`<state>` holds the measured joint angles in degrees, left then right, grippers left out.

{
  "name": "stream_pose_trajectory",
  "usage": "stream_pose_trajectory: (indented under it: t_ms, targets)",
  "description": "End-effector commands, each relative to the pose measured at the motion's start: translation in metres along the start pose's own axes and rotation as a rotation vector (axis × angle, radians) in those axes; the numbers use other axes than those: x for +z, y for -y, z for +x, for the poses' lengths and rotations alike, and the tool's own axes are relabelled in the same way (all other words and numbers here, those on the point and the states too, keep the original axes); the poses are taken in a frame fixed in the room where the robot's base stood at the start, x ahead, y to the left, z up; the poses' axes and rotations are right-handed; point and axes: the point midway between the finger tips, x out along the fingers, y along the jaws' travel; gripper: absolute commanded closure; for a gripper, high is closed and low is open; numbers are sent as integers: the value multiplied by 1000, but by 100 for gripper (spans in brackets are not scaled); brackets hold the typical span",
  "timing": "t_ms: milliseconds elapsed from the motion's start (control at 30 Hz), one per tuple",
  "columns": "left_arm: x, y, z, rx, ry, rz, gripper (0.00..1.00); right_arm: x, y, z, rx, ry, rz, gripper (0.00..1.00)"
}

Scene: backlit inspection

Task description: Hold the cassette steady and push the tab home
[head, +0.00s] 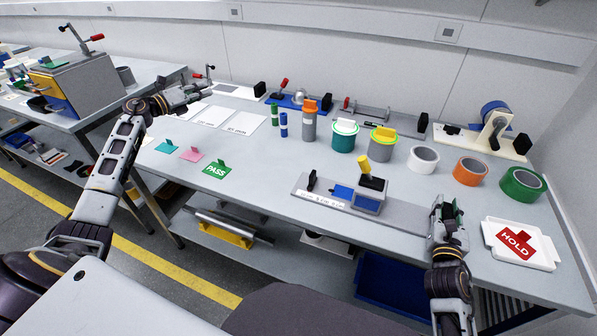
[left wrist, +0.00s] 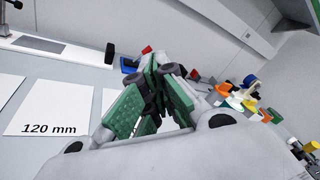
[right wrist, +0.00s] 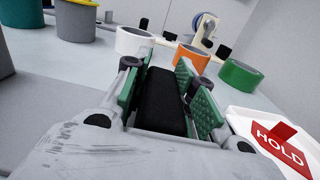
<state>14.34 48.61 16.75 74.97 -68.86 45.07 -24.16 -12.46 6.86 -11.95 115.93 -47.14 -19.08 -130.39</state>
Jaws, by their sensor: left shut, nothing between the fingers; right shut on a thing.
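A long grey fixture plate (head: 400,212) lies on the bench, with a blue block (head: 343,192) beside a grey housing (head: 368,203). The housing has a black top and an upright yellow knob (head: 363,164). I cannot tell which part is the cassette or the tab. My right gripper (head: 447,208) is at the right end of the plate, shut on a black block (right wrist: 162,100), which shows between its green pads. Whether this block joins the plate is hidden. My left gripper (head: 205,88) is shut and empty over the far left of the bench, well away from the fixture; its pads (left wrist: 160,75) converge.
A white tray with a red HOLD sign (head: 516,243) is right of my right gripper. White (head: 423,159), orange (head: 470,171) and green (head: 522,184) tape rolls stand behind it. Canisters and clamps line the back.

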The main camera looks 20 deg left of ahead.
Motion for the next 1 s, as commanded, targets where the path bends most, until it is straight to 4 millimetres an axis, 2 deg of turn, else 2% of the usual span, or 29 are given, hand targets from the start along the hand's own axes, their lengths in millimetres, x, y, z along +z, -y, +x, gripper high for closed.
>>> stream_pose_trajectory:
  t_ms: [33, 200, 433, 700, 1000]
  targets:
    - [-10, 12, 9, -25, -45, 46, 100, -7, 0, -1, 0, -12, 0, 100]
    - [-52, 48, 33, -112, -209, 211, 100, -7, 0, -1, -1, -12, 0, 100]
    - [-109, 91, 50, -251, -417, 434, 100, -7, 0, -1, -1, -12, 0, 100]
    - [-172, 130, 50, -442, -648, 687, 100, -6, 0, -1, -1, -12, 0, 100]
    - [-231, 159, 31, -688, -888, 943, 100, -6, 0, -1, -1, -12, 0, 100]
